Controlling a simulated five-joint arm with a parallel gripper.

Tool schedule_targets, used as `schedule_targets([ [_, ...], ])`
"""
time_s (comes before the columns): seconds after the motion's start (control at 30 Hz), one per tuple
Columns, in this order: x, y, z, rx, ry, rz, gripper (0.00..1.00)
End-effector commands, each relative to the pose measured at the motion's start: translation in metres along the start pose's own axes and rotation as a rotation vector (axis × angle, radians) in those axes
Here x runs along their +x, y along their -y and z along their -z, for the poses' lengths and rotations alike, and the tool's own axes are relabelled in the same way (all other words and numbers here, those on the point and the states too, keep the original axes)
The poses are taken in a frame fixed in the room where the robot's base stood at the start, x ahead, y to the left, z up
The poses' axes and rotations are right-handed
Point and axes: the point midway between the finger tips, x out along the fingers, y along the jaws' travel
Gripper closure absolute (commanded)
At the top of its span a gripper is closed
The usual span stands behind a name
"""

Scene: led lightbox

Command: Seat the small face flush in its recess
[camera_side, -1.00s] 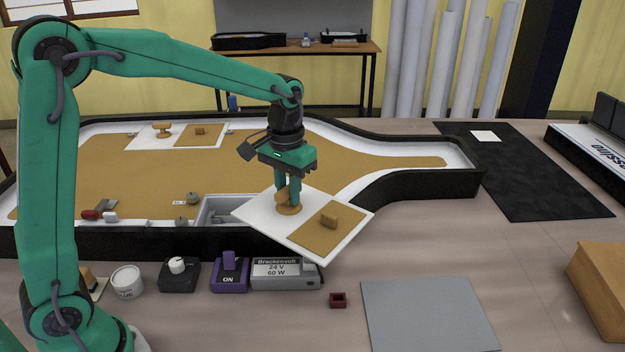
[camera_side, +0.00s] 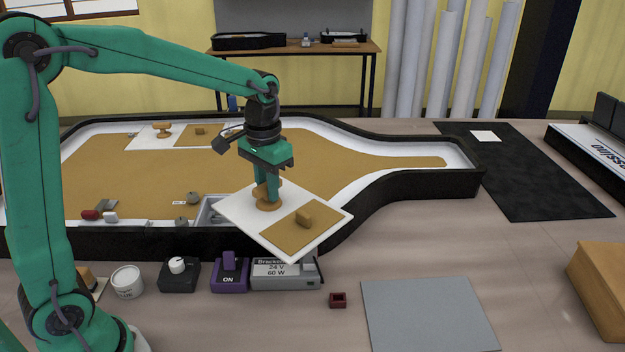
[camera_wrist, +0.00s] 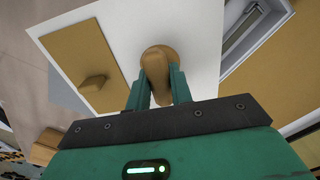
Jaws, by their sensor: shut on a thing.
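The small face is a white plate (camera_side: 243,222) with a tan panel (camera_side: 290,236) on its right part. It has a round tan knob and a smaller tan block (camera_side: 304,216). My gripper (camera_side: 267,195) is shut on the round knob (camera_side: 269,205) and holds the plate in the air over the front edge of the black-walled lightbox (camera_side: 420,186). In the wrist view the knob (camera_wrist: 157,62) is between the two green fingers (camera_wrist: 160,92). The plate looks turned askew to the lightbox edges. The plate hides part of the lightbox.
A similar white and tan plate (camera_side: 150,144) lies at the lightbox's back left. A grey power supply (camera_side: 280,276), a purple switch (camera_side: 229,275), a dial box (camera_side: 178,275) and a white tub (camera_side: 127,281) stand in front. A grey sheet (camera_side: 430,318) lies front right.

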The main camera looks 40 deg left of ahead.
Motion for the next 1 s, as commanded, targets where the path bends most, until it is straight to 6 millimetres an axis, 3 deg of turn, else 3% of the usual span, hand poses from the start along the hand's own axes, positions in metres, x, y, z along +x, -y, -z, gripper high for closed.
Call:
schedule_targets([
  [0.17,0.000,0.005,0.001,-0.024,-0.002,0.000,1.00],
  [0.37,0.002,0.027,0.004,-0.135,-0.001,0.000,1.00],
  [0.8,0.008,0.123,0.000,-0.610,-0.002,0.000,1.00],
  [1.0,0.009,0.150,-0.005,-0.750,-0.003,0.000,1.00],
])
